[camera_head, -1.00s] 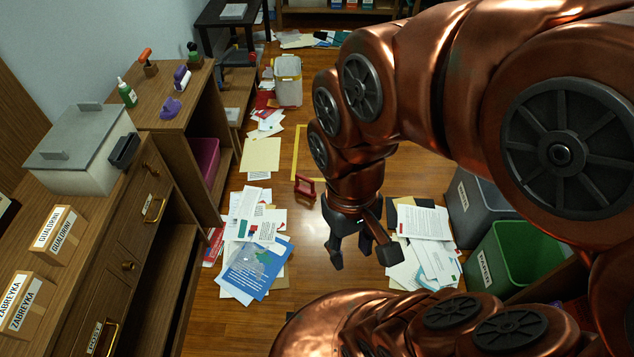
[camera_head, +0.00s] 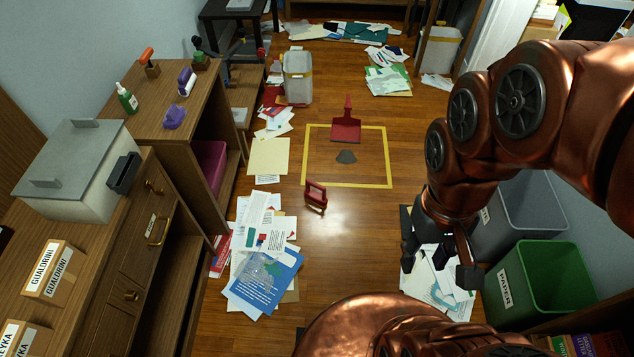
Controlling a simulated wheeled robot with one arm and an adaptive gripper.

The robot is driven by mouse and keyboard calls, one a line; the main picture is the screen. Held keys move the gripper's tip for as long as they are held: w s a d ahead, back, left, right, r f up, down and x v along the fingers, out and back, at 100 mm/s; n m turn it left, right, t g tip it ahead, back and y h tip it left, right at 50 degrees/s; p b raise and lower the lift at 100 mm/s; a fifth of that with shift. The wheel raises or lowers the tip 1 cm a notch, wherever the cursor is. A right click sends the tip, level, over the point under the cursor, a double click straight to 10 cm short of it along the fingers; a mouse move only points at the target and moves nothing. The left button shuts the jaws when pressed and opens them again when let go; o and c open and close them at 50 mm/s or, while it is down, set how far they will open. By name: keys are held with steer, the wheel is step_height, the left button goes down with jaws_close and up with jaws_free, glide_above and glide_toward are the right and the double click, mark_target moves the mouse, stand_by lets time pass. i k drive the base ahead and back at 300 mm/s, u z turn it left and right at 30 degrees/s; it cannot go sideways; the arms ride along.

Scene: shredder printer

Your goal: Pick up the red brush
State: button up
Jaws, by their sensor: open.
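The red brush (camera_head: 316,193) is on the wooden floor, just below the lower left corner of a yellow taped square. My gripper (camera_head: 437,268) hangs fingers down, open and empty, above papers to the right of the brush. It is well apart from the brush.
The yellow tape (camera_head: 388,160) marks the floor. Papers (camera_head: 262,275) lie at left. A green bin (camera_head: 543,283) and a grey bin (camera_head: 522,215) stand at right. Wooden cabinets (camera_head: 140,240) line the left. A white bin (camera_head: 297,78) stands farther back. The floor around the brush is mostly clear.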

mark_target(315, 196)
steer(key=i, duration=1.15)
steer(key=u, duration=1.6)
